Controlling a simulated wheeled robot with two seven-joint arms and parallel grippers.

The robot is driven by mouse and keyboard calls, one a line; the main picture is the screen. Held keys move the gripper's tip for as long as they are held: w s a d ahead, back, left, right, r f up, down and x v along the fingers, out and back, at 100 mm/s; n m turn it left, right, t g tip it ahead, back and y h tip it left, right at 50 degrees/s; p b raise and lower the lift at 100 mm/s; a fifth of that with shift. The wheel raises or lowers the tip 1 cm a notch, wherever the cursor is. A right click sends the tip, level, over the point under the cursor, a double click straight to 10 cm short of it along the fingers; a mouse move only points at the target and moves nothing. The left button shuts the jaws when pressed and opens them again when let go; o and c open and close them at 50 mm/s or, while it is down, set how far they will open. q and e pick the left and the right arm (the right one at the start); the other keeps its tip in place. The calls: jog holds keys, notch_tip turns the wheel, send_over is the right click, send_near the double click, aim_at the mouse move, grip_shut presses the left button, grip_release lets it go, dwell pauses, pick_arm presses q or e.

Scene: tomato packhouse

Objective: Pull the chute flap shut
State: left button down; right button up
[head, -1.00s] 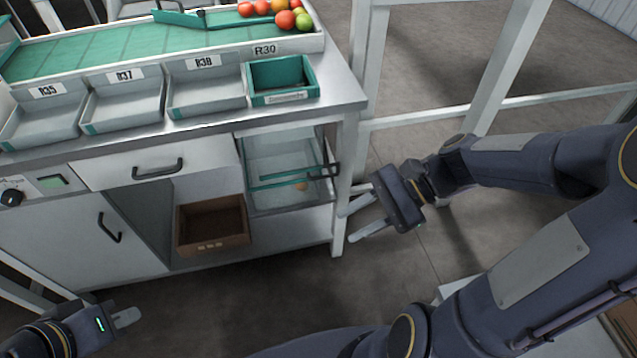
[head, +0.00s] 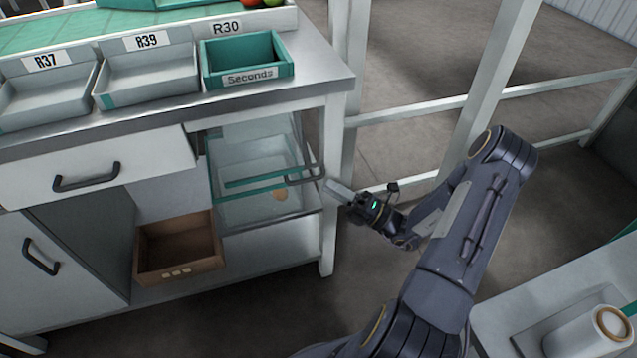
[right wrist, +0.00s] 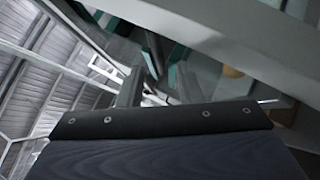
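The chute flap (head: 262,178) is a clear panel with a teal edge strip, under the right end of the bench. It stands out at an angle from the chute opening. A dark bar handle (head: 306,178) is at its right side. My right gripper (head: 337,189) is just right of the handle, by the bench's front right leg, its fingers pointing left. They look close to the handle but apart from it. My left gripper is out of view.
The bench leg (head: 333,215) stands close beside my right gripper. A brown box (head: 180,250) sits on the lower shelf. The teal Seconds tray (head: 247,60) is on the bench top.

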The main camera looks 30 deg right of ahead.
jog(key=shift+x, duration=2)
grip_shut()
